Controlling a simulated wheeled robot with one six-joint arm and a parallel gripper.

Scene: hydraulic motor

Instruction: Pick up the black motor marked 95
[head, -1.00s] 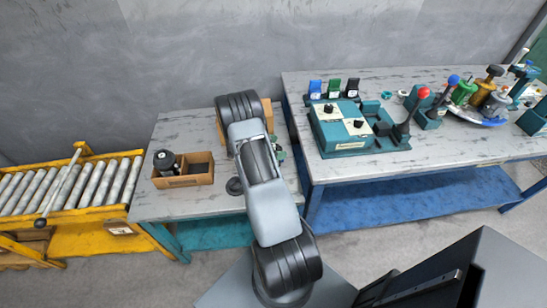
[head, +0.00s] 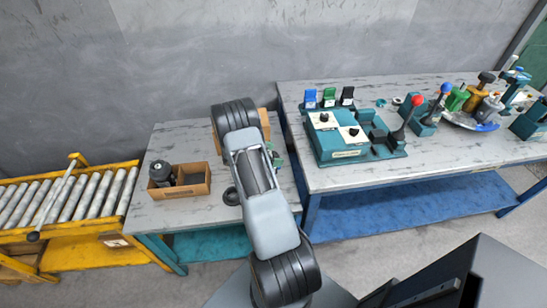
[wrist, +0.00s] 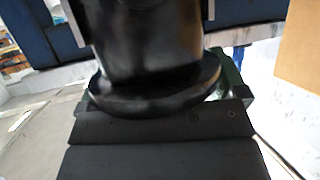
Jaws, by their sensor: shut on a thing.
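In the wrist view a black motor (wrist: 150,45) with a round flange fills the middle. My gripper (wrist: 141,22) is shut on it, with a jaw at each side. No number can be read on it. The flange is close above a dark stepped block (wrist: 160,135); I cannot tell if they touch. In the head view my arm hides my gripper and the held motor. Another dark motor (head: 162,174) stands in the left part of an open brown box (head: 185,191) on the left table; its marking is too small to read.
The left table (head: 180,218) has a small round black part (head: 231,196) beside my arm. A brown box (head: 265,122) is partly behind my arm. The right table (head: 440,165) bears a teal control unit (head: 345,155) and several levers. A yellow roller conveyor (head: 75,215) is at far left.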

